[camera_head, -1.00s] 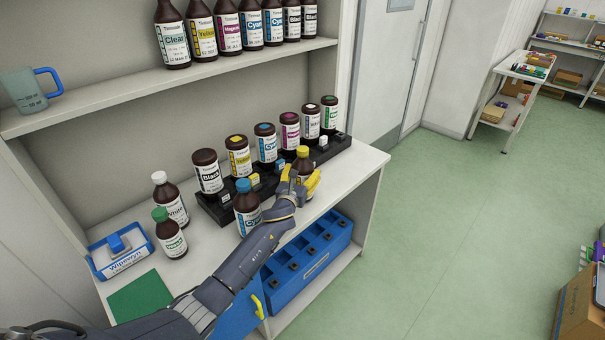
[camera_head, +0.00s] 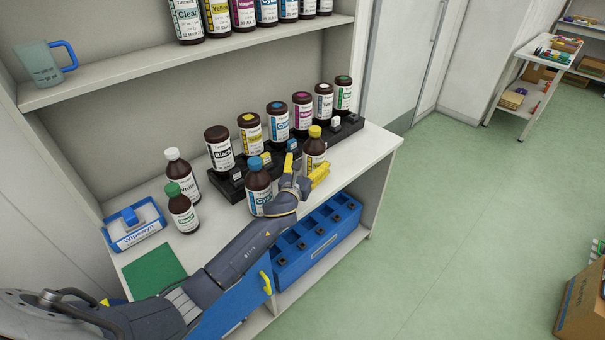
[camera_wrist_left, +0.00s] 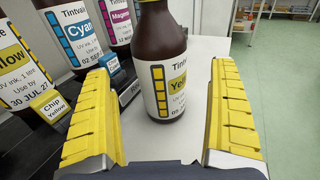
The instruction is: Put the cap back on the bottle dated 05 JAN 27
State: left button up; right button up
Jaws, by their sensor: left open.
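A brown bottle with a yellow cap (camera_head: 314,148) stands upright on the counter in front of the black rack. In the left wrist view its yellow-ink label (camera_wrist_left: 172,88) faces me; the date at its lower edge is too cut off to read surely, and its top is out of frame. My left gripper (camera_head: 304,181) is open, its yellow fingers (camera_wrist_left: 165,115) spread to either side of this bottle's lower part, with gaps between. My right gripper is not in view. No loose cap can be made out.
A blue-capped cyan bottle (camera_head: 258,184) stands close to my left wrist. White-capped (camera_head: 181,172) and green-capped (camera_head: 182,208) bottles, a blue wipes tray (camera_head: 148,238) and a green mat (camera_head: 153,272) are at left.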

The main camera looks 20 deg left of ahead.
pick_arm(q)
jog(key=shift+s, duration=2.7)
